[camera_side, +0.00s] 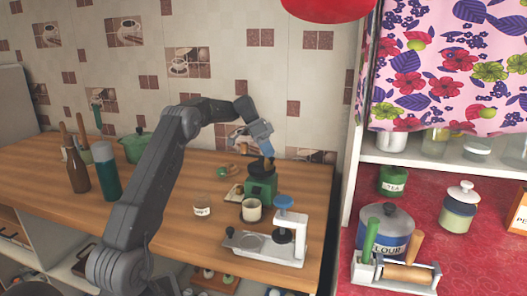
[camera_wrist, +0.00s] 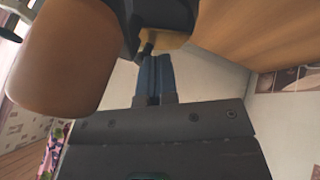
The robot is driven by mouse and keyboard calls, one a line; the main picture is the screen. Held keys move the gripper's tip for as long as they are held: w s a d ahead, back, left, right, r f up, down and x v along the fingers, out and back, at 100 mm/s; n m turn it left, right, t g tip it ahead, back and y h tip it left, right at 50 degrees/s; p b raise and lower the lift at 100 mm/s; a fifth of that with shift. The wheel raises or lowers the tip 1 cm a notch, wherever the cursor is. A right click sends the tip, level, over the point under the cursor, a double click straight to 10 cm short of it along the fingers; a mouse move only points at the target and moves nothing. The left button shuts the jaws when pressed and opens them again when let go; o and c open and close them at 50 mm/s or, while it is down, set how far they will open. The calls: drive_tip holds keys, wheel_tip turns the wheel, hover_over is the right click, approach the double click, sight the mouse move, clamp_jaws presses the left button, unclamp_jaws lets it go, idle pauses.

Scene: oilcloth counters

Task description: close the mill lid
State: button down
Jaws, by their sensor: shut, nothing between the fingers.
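The green mill (camera_side: 261,187) stands upright on the wooden counter near its right end, with a dark top. My gripper (camera_side: 267,152) is just above the mill's top in the side view, pointing down. In the wrist view its two blue fingers (camera_wrist: 154,72) are together with nothing held between them. Their tips are close to a black part (camera_wrist: 155,18) with a tan piece under it; I cannot tell whether they touch. A large rounded brown wooden piece (camera_wrist: 65,55) fills the left of the wrist view. The lid is too small or hidden to tell how far open it is.
Bottles stand far left. The counter's middle is mostly clear; a tiled wall is behind.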

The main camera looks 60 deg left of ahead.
drive_tip(key=shift+w+d, duration=0.1)
drive_tip(key=shift+d, duration=0.2)
drive_tip(key=shift+w+d+m+g, duration=0.15)
drive_tip(key=shift+m+g, duration=0.15)
drive_tip(key=shift+m, duration=0.4)
drive_tip(key=m, duration=0.1)
drive_tip(key=m+g, duration=0.1)
drive_tip(key=shift+d+m+g+h, duration=0.3)
drive_tip(key=shift+d, duration=0.05)
drive_tip(key=shift+d+m+g, duration=0.2)
drive_tip(key=shift+m+g, duration=0.6)
drive_tip(key=shift+m, duration=0.4)
